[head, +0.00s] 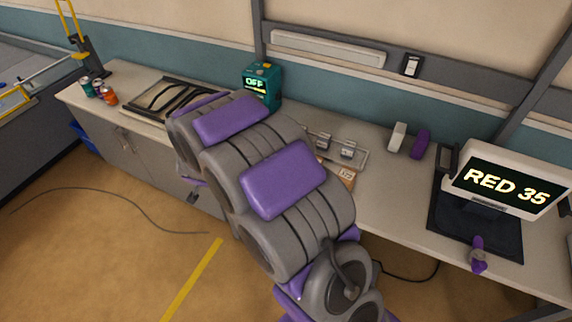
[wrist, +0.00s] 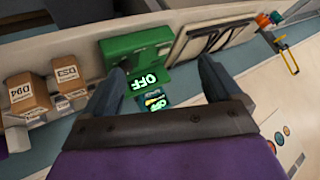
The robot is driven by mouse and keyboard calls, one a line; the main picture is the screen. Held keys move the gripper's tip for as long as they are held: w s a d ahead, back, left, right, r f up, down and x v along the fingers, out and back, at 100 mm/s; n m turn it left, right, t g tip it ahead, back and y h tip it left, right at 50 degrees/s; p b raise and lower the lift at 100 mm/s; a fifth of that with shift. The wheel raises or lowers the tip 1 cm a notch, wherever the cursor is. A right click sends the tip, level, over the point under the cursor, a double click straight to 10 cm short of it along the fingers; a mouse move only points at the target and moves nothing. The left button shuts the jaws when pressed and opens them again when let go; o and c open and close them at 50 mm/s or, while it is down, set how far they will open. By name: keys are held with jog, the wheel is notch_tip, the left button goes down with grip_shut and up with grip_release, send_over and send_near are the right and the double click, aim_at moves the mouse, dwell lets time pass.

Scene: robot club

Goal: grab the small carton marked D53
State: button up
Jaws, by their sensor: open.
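In the wrist view, the small brown carton marked D53 (wrist: 67,82) stands at the left on the bench, its white label facing up in the picture. A similar carton marked D94 (wrist: 29,96) stands just left of it. My gripper (wrist: 160,68) is open and empty. Its fingers point toward the green device, and the D53 carton is apart from them, left of the left finger. In the head view my arm hides most of this area. One brown carton (head: 347,174) shows beside the arm, its label too small to read. My gripper is hidden there.
A green device reading OFF (wrist: 133,52) stands before the fingers. A tray with black cables (head: 165,100) lies left on the bench (head: 385,200). A clear rack with small boxes (head: 366,160) stands behind the brown carton. A screen reading RED 35 (head: 505,180) is at right.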

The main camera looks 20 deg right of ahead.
notch_tip(320, 180, down, 5)
jog(key=w+d+m+h, duration=0.1)
jog(key=w+d+h, duration=0.1)
jog(key=w+h, duration=0.1)
jog(key=s+d+f+m+t+h+b, duration=0.1)
jog(key=s+d+f+m+h, duration=0.1)
jog(key=s+d+f+h, duration=0.3)
jog(key=s+d+f+m+h, duration=0.1)
jog(key=d+f+h, duration=0.2)
jog(key=d+h, duration=0.3)
jog(key=b+x, duration=0.2)
jog(key=x, duration=0.8)
jog(key=shift+s+d+f, duration=0.15)
jog(key=shift+s+d, duration=0.05)
jog(key=shift+w+d, duration=0.3)
jog(key=shift+w, duration=0.2)
jog(key=d, duration=0.1)
jog(key=w+d+b, duration=0.1)
jog(key=d, duration=0.1)
jog(key=d+b, duration=0.1)
jog(key=shift+w+d+f, duration=0.15)
jog(key=shift+w+d, duration=0.45)
jog(key=shift+d, duration=0.05)
jog(key=shift+a, duration=0.1)
